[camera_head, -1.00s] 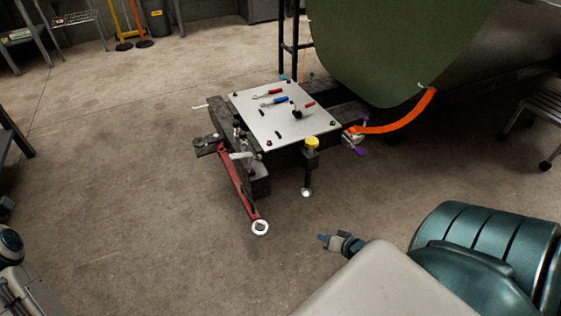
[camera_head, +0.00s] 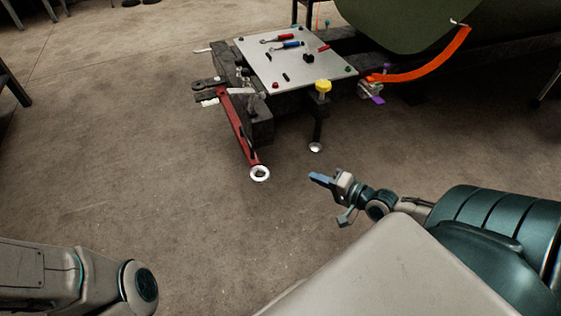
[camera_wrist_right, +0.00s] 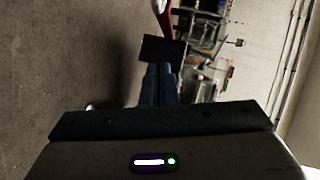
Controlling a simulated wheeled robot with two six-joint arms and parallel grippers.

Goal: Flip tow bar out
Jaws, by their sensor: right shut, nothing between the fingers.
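The red tow bar (camera_head: 240,130) slants down from the front of the dark cart to a pale ring (camera_head: 260,173) at its near end, low over the floor. In the right wrist view, a piece of the red bar (camera_wrist_right: 165,22) shows at the top edge. My right gripper (camera_head: 314,178) is shut and empty, to the right of the ring and apart from it. Its fingers (camera_wrist_right: 159,82) show together in the right wrist view, below a dark block. My left arm shows at the bottom left, but its gripper is out of view.
The cart carries a light plate (camera_head: 292,65) with tools on it. A yellow knob (camera_head: 323,87) tops a dark post beside the plate. An orange strap (camera_head: 430,62) runs to the green fuselage (camera_head: 400,20). The floor left of the bar is clear.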

